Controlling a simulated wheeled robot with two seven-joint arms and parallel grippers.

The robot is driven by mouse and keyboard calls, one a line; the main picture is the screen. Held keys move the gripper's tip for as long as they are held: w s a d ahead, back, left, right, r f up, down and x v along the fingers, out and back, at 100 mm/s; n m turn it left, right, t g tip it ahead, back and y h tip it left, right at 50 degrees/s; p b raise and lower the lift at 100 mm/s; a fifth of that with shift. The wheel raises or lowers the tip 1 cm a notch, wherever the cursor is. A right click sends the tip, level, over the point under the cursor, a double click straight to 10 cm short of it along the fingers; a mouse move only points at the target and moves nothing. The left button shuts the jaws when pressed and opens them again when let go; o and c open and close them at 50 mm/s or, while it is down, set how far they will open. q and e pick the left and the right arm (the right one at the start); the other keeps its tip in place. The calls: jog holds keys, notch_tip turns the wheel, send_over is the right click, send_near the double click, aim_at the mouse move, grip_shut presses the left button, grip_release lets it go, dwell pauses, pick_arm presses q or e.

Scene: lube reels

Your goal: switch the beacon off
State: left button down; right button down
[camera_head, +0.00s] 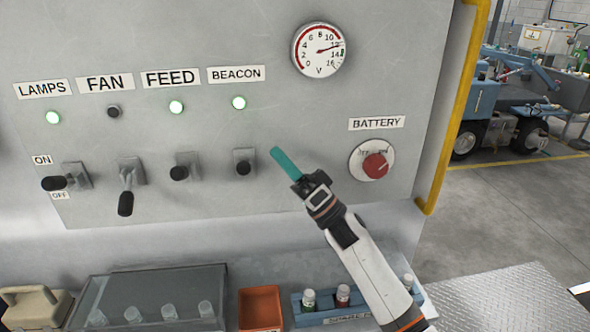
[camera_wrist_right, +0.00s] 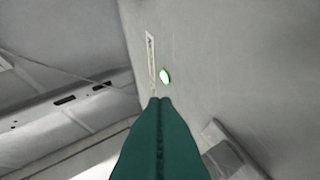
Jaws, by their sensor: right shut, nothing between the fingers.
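The beacon switch (camera_head: 244,165) is a black-knobbed toggle on a grey plate, below the BEACON label (camera_head: 236,74). Its knob points out toward me. The beacon light (camera_head: 239,103) above it glows green; a green light also shows in the right wrist view (camera_wrist_right: 165,76). My right gripper (camera_head: 277,152) has green fingers that are shut and empty. In the head view its tips are just right of the beacon switch, a little higher than the knob; I cannot tell how far they are from the panel. My left gripper is not in view.
The feed switch (camera_head: 180,171), fan switch (camera_head: 126,190) and lamps switch (camera_head: 68,179) stand in a row to the left. A red battery knob (camera_head: 375,165) is to the right. A yellow rail (camera_head: 455,110) edges the panel. An orange bin (camera_head: 260,308) and bottles sit below.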

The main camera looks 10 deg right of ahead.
aim_at(244, 168)
jog(key=p+x, duration=0.1)
jog(key=x, duration=0.3)
jog(key=shift+r, duration=0.1)
jog(key=shift+s+a+f+p, duration=0.15)
jog(key=shift+s+a+f, duration=0.2)
jog(key=shift+f, duration=0.25)
jog(key=shift+s+a+f+p, duration=0.1)
jog(key=shift+s+a+f, duration=0.2)
jog(key=shift+f, duration=0.25)
jog(key=shift+s+a+f+p, duration=0.15)
jog(key=shift+s+a+f, duration=0.15)
jog(key=shift+f, duration=0.3)
